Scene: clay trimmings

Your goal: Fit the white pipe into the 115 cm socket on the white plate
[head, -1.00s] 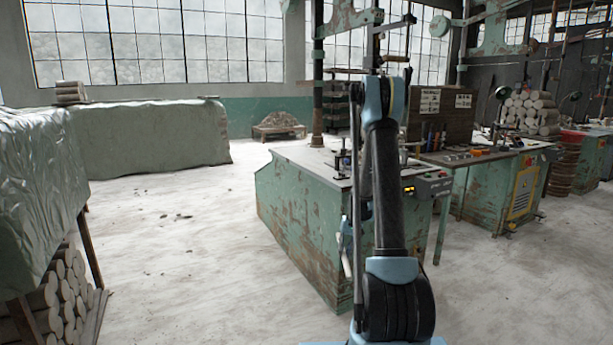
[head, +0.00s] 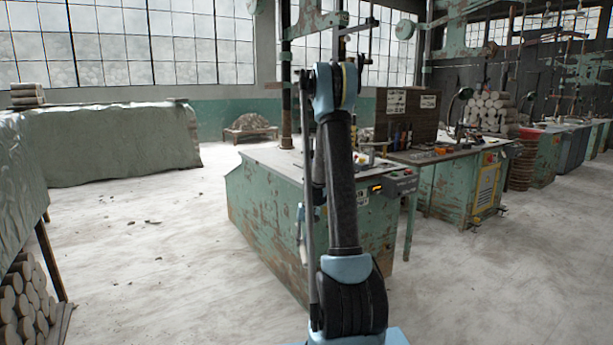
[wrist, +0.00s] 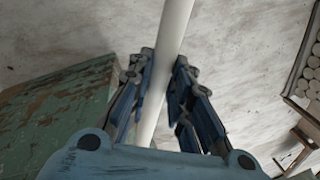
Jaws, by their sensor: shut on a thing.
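The white pipe (wrist: 172,35) runs lengthwise through the wrist view, from the top edge down between the fingers, slightly tilted. My gripper (wrist: 164,75) is shut on it, with a blue-grey finger on each side. The pipe's far end is beyond the top of the wrist view, and its lower end is hidden behind my wrist. In the head view my arm hides most of the gripper area, and I cannot clearly pick out the pipe there. I cannot make out the white plate or its 115 cm socket in either view.
A worn green workbench (head: 265,235) stands just beyond my arm; its green side (wrist: 50,120) also shows in the wrist view. A covered table (head: 120,145) and stacked clay logs (head: 25,305) are at left. The pale floor (head: 140,260) between is mostly clear.

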